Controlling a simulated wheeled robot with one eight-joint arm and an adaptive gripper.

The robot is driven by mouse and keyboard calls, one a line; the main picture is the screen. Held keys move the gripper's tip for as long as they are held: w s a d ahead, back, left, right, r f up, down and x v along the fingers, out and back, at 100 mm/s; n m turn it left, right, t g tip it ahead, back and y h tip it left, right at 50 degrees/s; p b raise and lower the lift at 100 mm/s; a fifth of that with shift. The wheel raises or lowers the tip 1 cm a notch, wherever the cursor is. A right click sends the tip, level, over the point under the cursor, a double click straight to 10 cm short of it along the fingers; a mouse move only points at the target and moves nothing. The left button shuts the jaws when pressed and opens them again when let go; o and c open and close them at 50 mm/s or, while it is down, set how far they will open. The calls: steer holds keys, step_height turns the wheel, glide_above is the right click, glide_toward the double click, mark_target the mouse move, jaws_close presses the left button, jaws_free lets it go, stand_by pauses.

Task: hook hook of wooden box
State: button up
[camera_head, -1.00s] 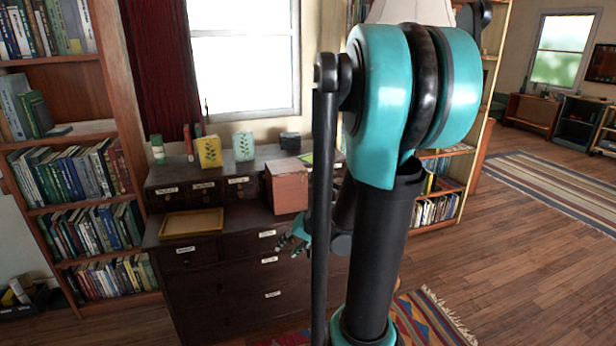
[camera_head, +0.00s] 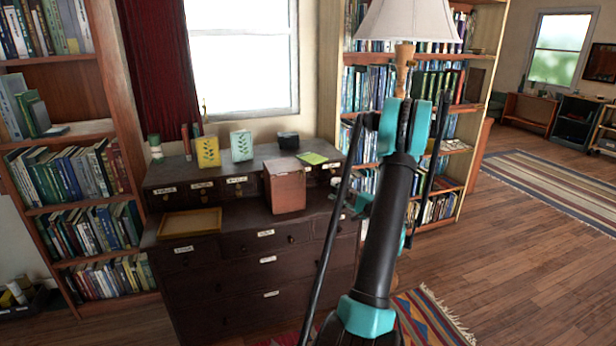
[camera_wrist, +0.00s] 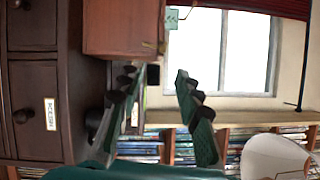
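The wooden box (camera_head: 285,188) is a reddish-brown cube standing on the right part of the dark dresser's lower top. In the wrist view the box (camera_wrist: 118,28) shows at the top, rotated. A small brass-coloured hook (camera_wrist: 154,46) sits at its right edge; I cannot tell whether it is fastened. My gripper (camera_wrist: 156,78) is open and empty, with its two dark green fingers apart and pointing up toward the hook's side of the box. It appears apart from the box. In the head view my arm mostly hides the gripper.
The dresser (camera_head: 225,255) also holds a shallow wooden tray (camera_head: 191,222), a yellow book (camera_head: 208,152) and other small items. A lamp (camera_head: 410,22) stands behind my arm, by a bookshelf. In the wrist view the lampshade (camera_wrist: 275,157) shows at lower right. Open floor lies right.

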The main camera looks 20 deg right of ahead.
mark_target(305, 174)
steer(key=d+x, duration=0.1)
steer(key=x, duration=1.5)
steer(key=shift+w+r+t, duration=0.2)
steer(key=shift+w+t, duration=0.1)
steer(key=shift+w, duration=0.35)
jaws_close()
